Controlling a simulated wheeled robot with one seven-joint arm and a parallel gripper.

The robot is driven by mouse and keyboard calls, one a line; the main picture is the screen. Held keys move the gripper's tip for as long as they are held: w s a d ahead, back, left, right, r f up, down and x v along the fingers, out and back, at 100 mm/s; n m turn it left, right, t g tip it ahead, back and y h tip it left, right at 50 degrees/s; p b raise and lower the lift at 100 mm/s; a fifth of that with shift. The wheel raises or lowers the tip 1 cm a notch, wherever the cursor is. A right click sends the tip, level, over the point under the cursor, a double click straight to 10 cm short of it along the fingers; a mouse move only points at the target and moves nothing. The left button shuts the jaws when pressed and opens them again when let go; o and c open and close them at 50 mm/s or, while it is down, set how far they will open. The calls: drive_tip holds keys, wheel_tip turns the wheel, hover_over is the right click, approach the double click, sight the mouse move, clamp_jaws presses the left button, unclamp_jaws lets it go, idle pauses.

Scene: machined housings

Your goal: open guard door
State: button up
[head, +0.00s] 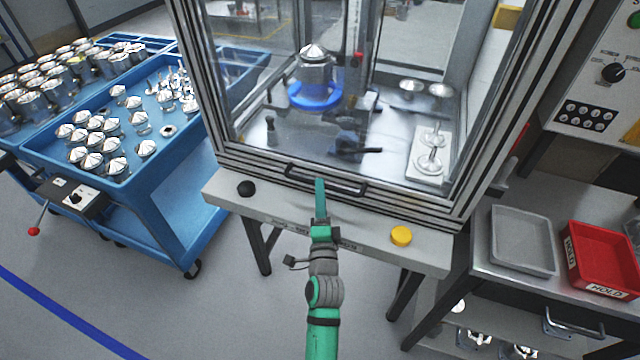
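The guard door is a clear panel in a ribbed metal frame (350,197) across the front of the machine enclosure. It appears closed, with its lower edge down near the ledge. A dark bar handle (350,188) runs along its lower frame. My gripper (320,186) is at the handle, with its green fingers reaching up in front of the left-middle part of the bar. The fingers overlap in this view, so I cannot tell whether they are open, shut or touching the bar.
On the pale ledge are a black knob (246,188) and a yellow button (401,236). A blue cart (165,205) with metal parts stands left. A side table with a grey tray (521,240) and red bin (603,258) stands right. A housing (314,68) sits inside on a blue fixture.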

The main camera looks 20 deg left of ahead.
drive_tip(key=shift+x, duration=1.65)
clamp_jaws()
